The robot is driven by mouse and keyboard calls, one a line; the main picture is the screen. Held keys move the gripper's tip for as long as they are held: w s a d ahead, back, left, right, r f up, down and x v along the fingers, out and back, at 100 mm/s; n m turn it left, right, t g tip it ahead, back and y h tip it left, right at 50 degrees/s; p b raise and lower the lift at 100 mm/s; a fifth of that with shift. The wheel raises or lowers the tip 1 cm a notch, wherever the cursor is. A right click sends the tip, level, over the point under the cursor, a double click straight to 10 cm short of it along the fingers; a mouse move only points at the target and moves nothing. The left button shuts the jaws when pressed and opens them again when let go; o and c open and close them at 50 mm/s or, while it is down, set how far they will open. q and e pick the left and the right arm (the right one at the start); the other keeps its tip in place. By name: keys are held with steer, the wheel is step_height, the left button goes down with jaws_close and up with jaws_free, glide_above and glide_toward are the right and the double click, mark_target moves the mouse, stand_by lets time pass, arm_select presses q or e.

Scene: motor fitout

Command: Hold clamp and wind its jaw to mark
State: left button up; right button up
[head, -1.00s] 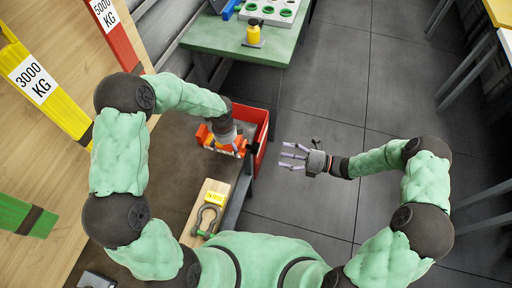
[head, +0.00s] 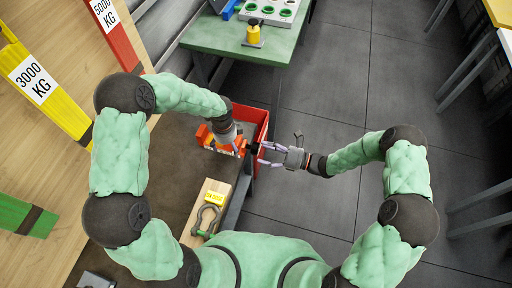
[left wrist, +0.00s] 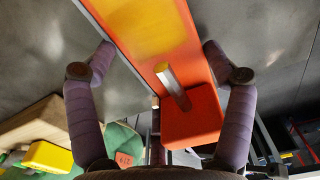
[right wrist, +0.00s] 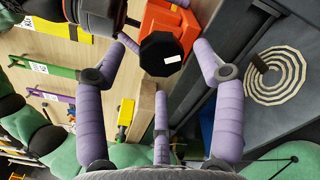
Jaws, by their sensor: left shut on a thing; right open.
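The orange clamp (head: 208,138) sits at the edge of the brown bench. My left gripper (head: 236,142) is over it; in the left wrist view its fingers stand either side of the clamp's orange body (left wrist: 192,118), with a yellow band and a metal bar showing. The left gripper is shut on the clamp, though the contact is partly hidden. The clamp's black, many-sided knob (right wrist: 160,54) has a white patch and lies between the fingertips of my right gripper (head: 266,154). The right gripper is open, its fingers apart on both sides of the knob.
A green table (head: 270,42) stands at the back.

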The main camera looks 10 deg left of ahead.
mark_target(256, 148)
steer(key=shift+w+a, duration=0.2)
steer(key=shift+a, duration=0.85)
steer(key=shift+w+a, duration=0.2)
steer(key=shift+a, duration=0.8)
steer(key=c, duration=1.2)
